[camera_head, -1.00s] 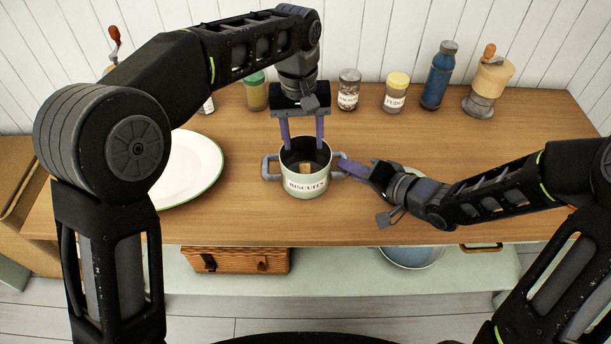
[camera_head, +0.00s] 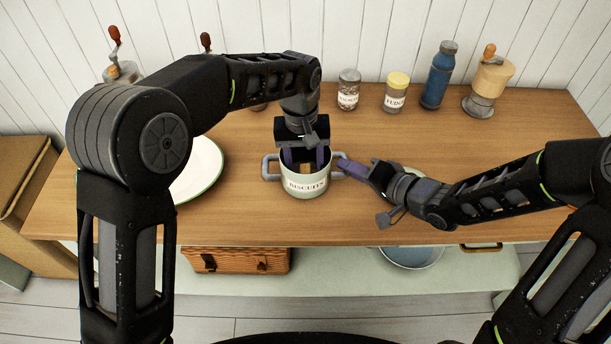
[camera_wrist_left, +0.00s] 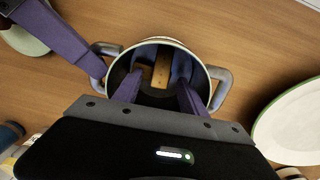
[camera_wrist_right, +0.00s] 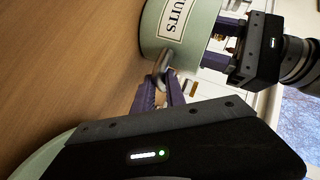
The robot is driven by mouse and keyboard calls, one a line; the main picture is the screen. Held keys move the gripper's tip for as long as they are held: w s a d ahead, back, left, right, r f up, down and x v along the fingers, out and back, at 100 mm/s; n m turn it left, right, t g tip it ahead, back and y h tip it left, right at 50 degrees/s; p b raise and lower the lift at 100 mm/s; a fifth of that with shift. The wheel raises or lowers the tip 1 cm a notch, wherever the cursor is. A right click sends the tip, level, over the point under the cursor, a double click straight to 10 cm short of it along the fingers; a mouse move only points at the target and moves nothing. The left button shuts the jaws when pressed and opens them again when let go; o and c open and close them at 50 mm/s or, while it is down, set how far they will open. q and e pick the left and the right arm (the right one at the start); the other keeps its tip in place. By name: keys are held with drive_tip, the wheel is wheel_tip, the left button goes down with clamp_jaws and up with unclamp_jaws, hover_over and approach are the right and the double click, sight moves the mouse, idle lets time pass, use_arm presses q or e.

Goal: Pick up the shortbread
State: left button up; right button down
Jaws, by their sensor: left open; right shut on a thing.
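A pale green pot labelled BISCUITS (camera_head: 306,185) stands upright on the wooden counter; it also shows in the left wrist view (camera_wrist_left: 205,68). The shortbread (camera_wrist_left: 161,70), a tan bar, is inside the pot, and a second tan piece lies beside it. My left gripper (camera_head: 305,163) points down with its fingers inside the pot mouth. In the left wrist view its fingers (camera_wrist_left: 158,88) are apart, with the shortbread showing between and beyond them. My right gripper (camera_head: 345,168) is shut on the pot's right handle; the handle also shows in the right wrist view (camera_wrist_right: 165,62).
A white plate (camera_head: 200,170) with a green rim lies left of the pot. Jars (camera_head: 348,90), a yellow-lidded jar (camera_head: 396,92), a blue bottle (camera_head: 438,75) and a grinder (camera_head: 488,85) stand along the back. A wicker basket (camera_head: 235,261) is below the counter.

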sight(305, 169)
use_arm(q)
drive_tip(key=shift+f, duration=0.4)
drive_tip(key=c, duration=0.9)
drive_tip(key=shift+r, duration=0.15)
drive_tip(key=shift+r, duration=0.55)
wheel_tip(305, 169, up, 11)
drive_tip(key=s, duration=1.8)
drive_tip(key=shift+f, duration=0.15)
